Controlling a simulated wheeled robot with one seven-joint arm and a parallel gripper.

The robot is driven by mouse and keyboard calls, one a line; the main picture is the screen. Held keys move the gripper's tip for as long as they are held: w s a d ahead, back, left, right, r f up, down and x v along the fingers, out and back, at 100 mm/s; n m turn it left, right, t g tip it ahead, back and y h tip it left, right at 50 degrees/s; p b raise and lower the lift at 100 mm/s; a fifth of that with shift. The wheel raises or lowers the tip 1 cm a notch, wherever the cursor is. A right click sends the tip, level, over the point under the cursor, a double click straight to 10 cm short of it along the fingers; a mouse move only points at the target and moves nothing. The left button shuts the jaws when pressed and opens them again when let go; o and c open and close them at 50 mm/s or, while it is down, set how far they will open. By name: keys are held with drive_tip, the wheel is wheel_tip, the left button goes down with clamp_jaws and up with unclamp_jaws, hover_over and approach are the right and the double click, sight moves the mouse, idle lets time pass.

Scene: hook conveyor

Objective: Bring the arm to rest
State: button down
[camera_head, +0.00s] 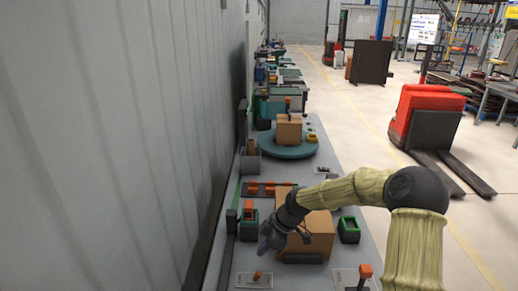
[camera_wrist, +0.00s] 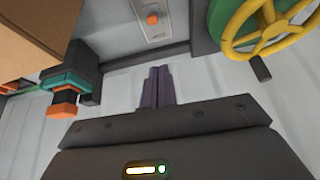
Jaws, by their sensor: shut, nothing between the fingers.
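My arm reaches in from the right over a long grey bench (camera_head: 375,250), in a pale green sleeve. My gripper (camera_head: 268,246) hangs over the left part of the bench, to the left of a cardboard box (camera_head: 320,232). In the wrist view its two dark fingers (camera_wrist: 158,86) are together with nothing between them. They appear clear of the things around them. The box also shows at the top left of the wrist view (camera_wrist: 45,30).
A teal and orange device (camera_wrist: 72,90) is left of the fingers. A plate with an orange button (camera_wrist: 152,19) lies beyond them, and a yellow handwheel (camera_wrist: 268,28) is at the upper right. A grey wall (camera_head: 110,140) runs along the left. A red pallet truck (camera_head: 428,115) stands on the right floor.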

drive_tip(key=s+d+r+m+t+h, duration=0.1)
drive_tip(key=s+d+r+m+h, duration=0.1)
drive_tip(key=s+d+m, duration=0.4)
drive_tip(key=s+d+r+m+t+h, duration=0.1)
drive_tip(key=s+d+r+m+h, duration=0.2)
drive_tip(key=s+d+m, duration=0.4)
drive_tip(key=s+r+m, duration=0.1)
drive_tip(key=s+m, duration=0.3)
drive_tip(key=s, duration=0.4)
drive_tip(key=shift+s+d+r, duration=0.15)
drive_tip(key=shift+d+r, duration=0.15)
drive_tip(key=shift+r, duration=0.1)
